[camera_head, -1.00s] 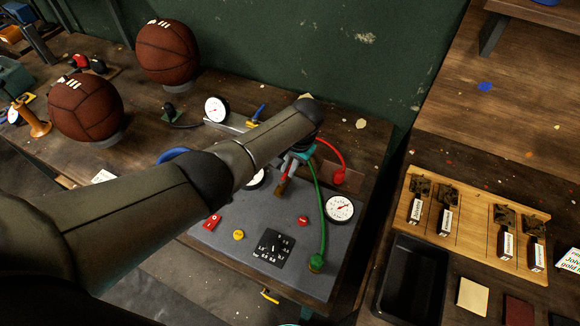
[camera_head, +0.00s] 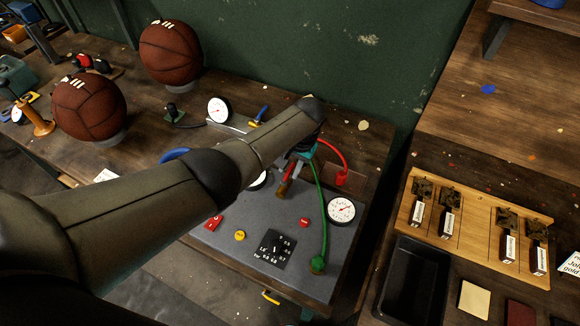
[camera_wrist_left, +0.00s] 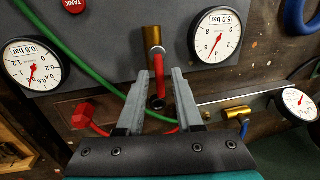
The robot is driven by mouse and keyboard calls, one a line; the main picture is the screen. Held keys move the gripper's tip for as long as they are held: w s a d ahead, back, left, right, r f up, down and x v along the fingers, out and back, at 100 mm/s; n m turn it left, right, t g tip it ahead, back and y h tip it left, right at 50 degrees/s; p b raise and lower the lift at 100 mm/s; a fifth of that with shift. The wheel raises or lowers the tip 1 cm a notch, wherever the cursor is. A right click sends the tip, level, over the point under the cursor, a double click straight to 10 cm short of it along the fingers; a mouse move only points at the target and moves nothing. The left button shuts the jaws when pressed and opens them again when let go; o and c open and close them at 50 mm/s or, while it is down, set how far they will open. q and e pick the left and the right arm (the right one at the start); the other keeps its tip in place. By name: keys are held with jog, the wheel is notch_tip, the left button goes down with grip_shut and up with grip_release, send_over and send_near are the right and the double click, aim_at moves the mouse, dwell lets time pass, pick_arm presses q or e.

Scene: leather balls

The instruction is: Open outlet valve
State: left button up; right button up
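A brass valve with a red lever (camera_wrist_left: 156,52) stands on the grey panel (camera_head: 222,212), just beyond my left fingertips in the left wrist view. My left gripper (camera_wrist_left: 160,73) is open, its two grey fingers apart on either side of the red lever's lower end and a dark round end. I cannot tell whether they touch it. In the head view the left gripper (camera_head: 293,168) is mostly hidden under my arm. A second brass valve with a blue handle (camera_wrist_left: 239,114) lies to the right, also in the head view (camera_head: 262,114). No label names the outlet valve. My right gripper is out of view.
Dials sit around the panel: 0.8 bar (camera_wrist_left: 33,64), 5.0 bar (camera_wrist_left: 217,36), and one by the blue-handled valve (camera_wrist_left: 299,104). A green hose (camera_head: 323,215) and a red hose (camera_head: 332,153) run close to the gripper. Two leather balls (camera_head: 170,52) stand behind left.

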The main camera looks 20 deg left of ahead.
pick_arm(q)
jog(key=shift+o, duration=0.5)
jog(key=shift+r, duration=0.25)
notch_tip(320, 180, up, 14)
jog(key=d+p, duration=0.3)
jog(key=shift+s+r, duration=0.25)
jog(key=shift+s, duration=0.05)
